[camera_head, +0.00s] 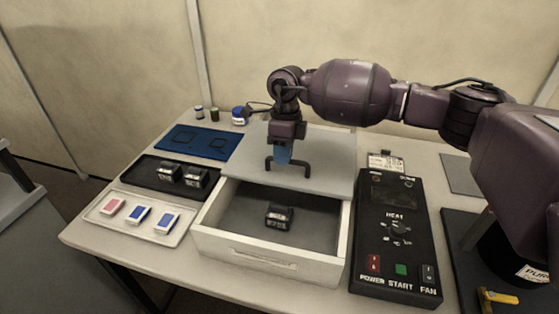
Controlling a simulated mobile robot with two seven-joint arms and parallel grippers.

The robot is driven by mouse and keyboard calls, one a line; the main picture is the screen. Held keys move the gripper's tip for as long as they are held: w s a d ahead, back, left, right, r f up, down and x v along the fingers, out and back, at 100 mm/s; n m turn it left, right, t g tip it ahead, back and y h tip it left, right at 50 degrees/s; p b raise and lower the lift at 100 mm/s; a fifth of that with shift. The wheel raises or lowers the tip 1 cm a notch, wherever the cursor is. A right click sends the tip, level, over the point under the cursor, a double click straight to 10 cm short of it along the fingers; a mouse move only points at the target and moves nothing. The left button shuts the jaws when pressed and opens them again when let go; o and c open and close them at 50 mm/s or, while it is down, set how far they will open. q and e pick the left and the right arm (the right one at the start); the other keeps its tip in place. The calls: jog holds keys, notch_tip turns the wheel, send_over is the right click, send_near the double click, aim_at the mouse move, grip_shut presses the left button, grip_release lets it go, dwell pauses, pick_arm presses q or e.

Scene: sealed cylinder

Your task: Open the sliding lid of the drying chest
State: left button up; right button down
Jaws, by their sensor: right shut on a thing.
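The drying chest (240,252) is a pale open-topped box on the table, in the middle of the head view. Its sliding lid (323,165) is a light grey panel over the back, and the front part of the chest is uncovered. A black block-like item (279,216) lies on the grey floor inside. A dark bracket handle (307,168) stands on the lid. My right gripper (284,158) comes down from above and is shut on this handle; its fingertips are partly hidden. My left gripper is not in view.
A black control panel (395,270) stands right of the chest. On the left are a white tray (180,238) with coloured packets, a black tray (140,170) with two dark items and a blue mat (190,133). Small jars (240,115) stand at the back.

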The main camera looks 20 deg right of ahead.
aim_at(295, 146)
jog(key=w+d, duration=0.1)
jog(key=w+d+b, duration=0.1)
jog(key=w, duration=0.1)
jog(key=shift+w+d+f, duration=0.1)
jog(key=shift+w+f, duration=0.1)
jog(key=shift+w+d+r+b, duration=0.1)
jog(key=shift+w+d+b, duration=0.25)
jog(key=shift+w+b, duration=0.2)
jog(key=shift+w+d+r, duration=0.15)
jog(key=shift+r, duration=0.05)
jog(key=c, duration=1.2)
grip_release()
jog(key=shift+o, duration=0.4)
